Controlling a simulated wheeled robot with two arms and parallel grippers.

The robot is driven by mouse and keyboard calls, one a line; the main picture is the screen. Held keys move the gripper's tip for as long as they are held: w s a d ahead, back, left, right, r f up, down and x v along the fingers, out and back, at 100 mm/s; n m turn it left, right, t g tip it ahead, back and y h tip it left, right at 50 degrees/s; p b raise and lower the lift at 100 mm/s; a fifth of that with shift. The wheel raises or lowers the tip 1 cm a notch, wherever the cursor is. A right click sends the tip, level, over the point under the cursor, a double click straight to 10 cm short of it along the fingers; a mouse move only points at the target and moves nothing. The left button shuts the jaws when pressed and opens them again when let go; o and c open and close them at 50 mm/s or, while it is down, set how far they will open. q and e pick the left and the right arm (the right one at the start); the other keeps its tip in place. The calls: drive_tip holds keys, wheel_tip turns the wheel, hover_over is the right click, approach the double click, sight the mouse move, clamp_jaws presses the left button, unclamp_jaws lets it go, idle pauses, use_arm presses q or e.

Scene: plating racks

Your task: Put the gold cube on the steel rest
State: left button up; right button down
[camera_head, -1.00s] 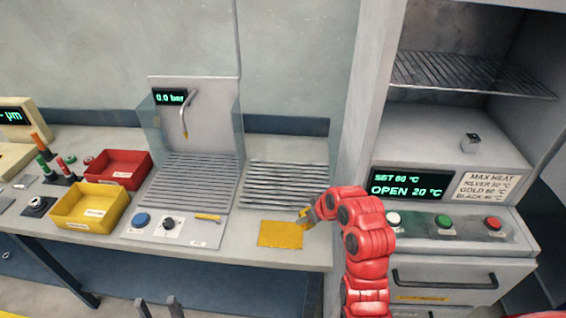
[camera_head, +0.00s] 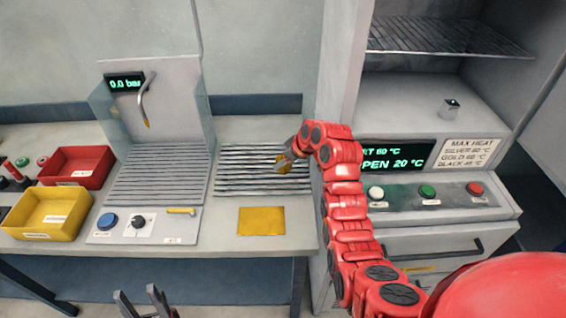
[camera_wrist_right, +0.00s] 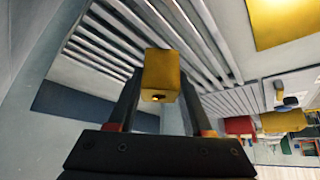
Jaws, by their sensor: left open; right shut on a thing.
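The gold cube (camera_wrist_right: 161,72) is between the fingers of my right gripper (camera_wrist_right: 158,98) in the right wrist view. In the head view my right gripper (camera_head: 287,161), on the red arm, is over the right part of the steel rest (camera_head: 238,182), a slatted rack at the back of the bench. The gold cube (camera_head: 283,168) shows only small there, partly hidden by the gripper. The slats also show behind the cube in the wrist view; I cannot tell whether the cube touches them. My left gripper (camera_head: 146,299) is open and empty at the bottom edge.
A yellow mat (camera_head: 262,221) lies in front of the rest. The slatted air station (camera_head: 160,175) stands left of it, with yellow (camera_head: 48,222) and red (camera_head: 75,168) bins further left. The oven cabinet (camera_head: 480,215) stands right, with a small silver cube (camera_head: 450,108) inside.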

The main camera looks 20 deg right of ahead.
drive_tip(key=shift+w+d+f, duration=0.1)
drive_tip(key=shift+w, duration=0.6)
drive_tip(key=shift+w+d+f, duration=0.1)
drive_tip(key=shift+w, duration=0.55)
drive_tip(key=shift+p, duration=0.3)
wheel_tip(320, 180, down, 3)
drive_tip(key=shift+r+p, duration=0.1)
drive_tip(key=shift+p, duration=1.1)
drive_tip(key=shift+w+f, duration=0.1)
drive_tip(key=shift+f, duration=0.35)
drive_tip(key=shift+c, duration=1.6)
unclamp_jaws()
drive_tip(key=shift+b, duration=0.3)
